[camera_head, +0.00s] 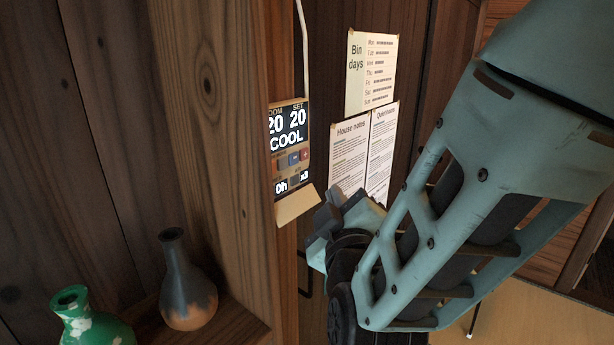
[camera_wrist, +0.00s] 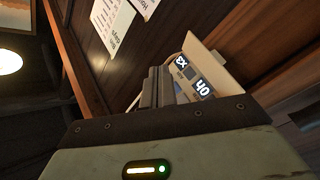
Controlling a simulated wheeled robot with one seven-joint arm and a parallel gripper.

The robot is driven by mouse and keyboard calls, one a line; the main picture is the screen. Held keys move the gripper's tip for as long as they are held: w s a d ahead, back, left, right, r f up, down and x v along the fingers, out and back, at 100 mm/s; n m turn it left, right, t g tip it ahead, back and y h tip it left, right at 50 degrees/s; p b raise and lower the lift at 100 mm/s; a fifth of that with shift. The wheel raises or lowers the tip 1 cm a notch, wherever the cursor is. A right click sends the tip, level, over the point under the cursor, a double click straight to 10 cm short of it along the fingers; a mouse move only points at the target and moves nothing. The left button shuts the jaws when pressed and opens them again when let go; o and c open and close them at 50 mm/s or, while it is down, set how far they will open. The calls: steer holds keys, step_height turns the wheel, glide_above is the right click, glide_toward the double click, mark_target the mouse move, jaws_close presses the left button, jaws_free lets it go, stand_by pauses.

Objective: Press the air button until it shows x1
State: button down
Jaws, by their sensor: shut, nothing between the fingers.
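The wall control panel (camera_head: 288,141) is on the side of the wooden post. Its screen reads 20, 20 and COOL, and its lower displays read 0h and x3 (camera_head: 304,176). A beige flap (camera_head: 297,205) hangs open below. In the wrist view the panel (camera_wrist: 193,75) appears turned over, with x3 and 0h visible and its upper part hidden. My gripper (camera_head: 326,218) is shut and empty, just right of the flap. Its fingers (camera_wrist: 158,87) overlap the panel's edge in the wrist view; contact cannot be told.
Paper notices, Bin days (camera_head: 371,72) and House notes (camera_head: 350,150), hang on the wall behind my arm. A dark vase (camera_head: 186,285) and a green vase (camera_head: 88,318) stand on a wooden shelf at lower left. A cable runs up from the panel.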

mark_target(295, 180)
steer(key=s+d+b, duration=0.2)
steer(key=d+b, duration=0.1)
steer(key=b, duration=0.1)
steer(key=shift+s, duration=0.15)
steer(key=shift+a, duration=0.15)
steer(key=shift+w+a, duration=0.9)
steer(key=shift+a, duration=0.2)
steer(key=shift+w+a, duration=0.9)
steer(key=shift+a, duration=0.25)
steer(key=shift+w+a, duration=0.9)
steer(key=shift+a, duration=0.2)
steer(key=shift+w+a, duration=0.25)
steer(key=shift+a, duration=0.1)
